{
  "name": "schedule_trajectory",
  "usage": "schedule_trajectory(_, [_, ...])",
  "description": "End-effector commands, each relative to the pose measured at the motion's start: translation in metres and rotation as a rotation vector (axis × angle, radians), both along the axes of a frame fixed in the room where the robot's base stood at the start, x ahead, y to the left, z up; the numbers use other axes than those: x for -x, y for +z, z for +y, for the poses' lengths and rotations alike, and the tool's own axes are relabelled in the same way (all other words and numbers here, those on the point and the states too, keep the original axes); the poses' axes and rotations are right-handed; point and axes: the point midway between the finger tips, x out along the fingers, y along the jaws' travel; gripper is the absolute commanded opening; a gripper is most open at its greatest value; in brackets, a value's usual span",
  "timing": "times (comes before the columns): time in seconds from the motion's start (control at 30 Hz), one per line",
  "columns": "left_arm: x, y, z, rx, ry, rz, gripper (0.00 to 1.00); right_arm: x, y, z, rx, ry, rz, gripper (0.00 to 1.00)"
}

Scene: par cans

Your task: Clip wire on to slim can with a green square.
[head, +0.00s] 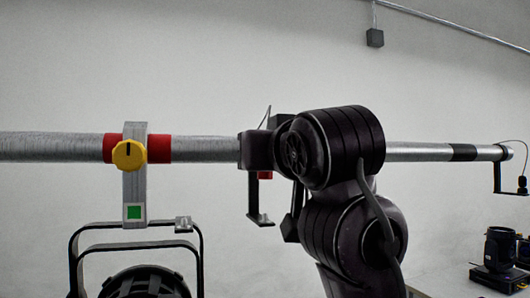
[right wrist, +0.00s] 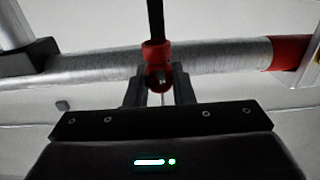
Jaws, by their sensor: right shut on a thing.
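The can (head: 145,284) with the green square (head: 134,212) hangs at the left of the head view. Its dark yoke (head: 76,250) hangs from a grey clamp (head: 133,185) with a yellow knob, around the metal bar. Only the can's top shows. My right gripper (right wrist: 158,85) is shut on a red clip (right wrist: 157,55) on a black wire (right wrist: 155,18). In the head view the arm partly hides it, and a bit of red clip (head: 265,175) shows just below the bar, right of the clamp. Whether clip and bar touch cannot be told. My left gripper is out of view.
The long metal bar (head: 205,149) runs across the view, with red bands (head: 160,149) at the clamp. A bracket (head: 497,178) with a wire hangs at its right end. A dark lamp (head: 499,248) stands at lower right. The space between clamp and right arm is clear.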

Motion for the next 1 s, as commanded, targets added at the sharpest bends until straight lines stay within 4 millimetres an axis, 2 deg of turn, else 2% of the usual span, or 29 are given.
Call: schedule_trajectory(1.0, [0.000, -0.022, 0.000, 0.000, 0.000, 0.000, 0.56, 0.000, -0.027, 0.000, 0.000, 0.000, 0.000, 0.00])
